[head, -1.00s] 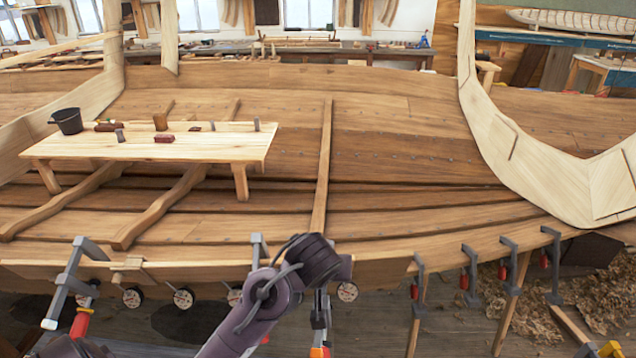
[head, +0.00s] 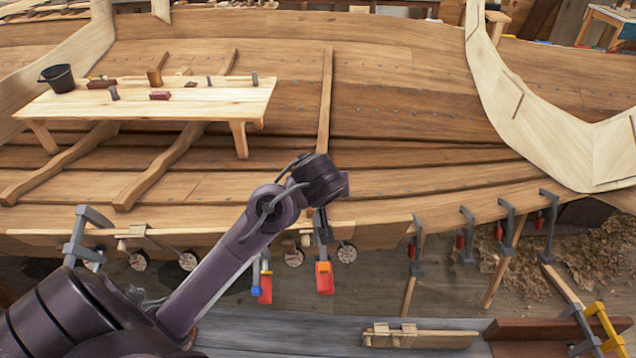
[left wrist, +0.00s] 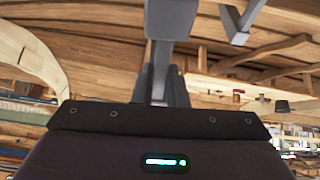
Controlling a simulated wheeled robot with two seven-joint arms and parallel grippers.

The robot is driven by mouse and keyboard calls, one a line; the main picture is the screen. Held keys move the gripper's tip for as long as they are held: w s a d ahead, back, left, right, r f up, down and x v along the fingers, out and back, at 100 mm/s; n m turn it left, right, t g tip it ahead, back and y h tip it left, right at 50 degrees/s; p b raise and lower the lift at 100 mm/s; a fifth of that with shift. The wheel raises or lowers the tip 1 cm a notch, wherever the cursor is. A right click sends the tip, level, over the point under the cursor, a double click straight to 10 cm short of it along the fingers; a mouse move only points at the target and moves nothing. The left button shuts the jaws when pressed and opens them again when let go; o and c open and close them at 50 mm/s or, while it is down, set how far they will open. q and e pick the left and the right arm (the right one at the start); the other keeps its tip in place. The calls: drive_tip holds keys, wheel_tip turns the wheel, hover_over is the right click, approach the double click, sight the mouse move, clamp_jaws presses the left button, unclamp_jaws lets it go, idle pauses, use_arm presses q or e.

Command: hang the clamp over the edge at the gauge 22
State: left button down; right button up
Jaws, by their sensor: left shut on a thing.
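My left gripper (head: 322,238) is shut on a clamp whose orange-red handle (head: 324,280) hangs below the fingers. In the left wrist view the clamp's grey bar (left wrist: 160,75) stands between the fingers. My right gripper is not in view.
A clamp with a red handle (head: 265,288) hangs just left. A large grey clamp (head: 78,235) is at far left, and several clamps (head: 468,235) line the right edge. A plank table (head: 200,105) with a bucket (head: 60,78) stands inside the hull. Below lies a grey bench (head: 290,335).

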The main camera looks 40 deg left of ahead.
use_arm(q)
drive_tip(key=shift+w+f+b, duration=0.1)
drive_tip(key=shift+f+b, duration=0.35)
drive_tip(key=shift+f, duration=0.45)
drive_tip(key=shift+w+a+f+b, duration=0.4)
drive_tip(key=shift+w+f+b, duration=0.25)
drive_tip(key=shift+f+b, duration=1.3)
drive_tip(key=shift+w+a+f+b, duration=0.35)
drive_tip(key=shift+w+f+b, duration=0.35)
drive_tip(key=shift+f+b, duration=1.25)
drive_tip(key=shift+w+a+f+b, duration=0.4)
drive_tip(key=shift+w+f+b, duration=0.25)
drive_tip(key=shift+f+b, duration=1.3)
drive_tip(key=shift+f+p, duration=0.3)
drive_tip(key=shift+f, duration=0.35)
drive_tip(key=shift+s+f, duration=0.1)
drive_tip(key=c, duration=1.4)
unclamp_jaws()
drive_tip(key=shift+d, duration=0.1)
drive_tip(key=shift+o, duration=0.2)
drive_tip(key=shift+s+f, duration=0.1)
drive_tip(key=b+v, duration=0.1)
drive_tip(key=v, duration=0.7)
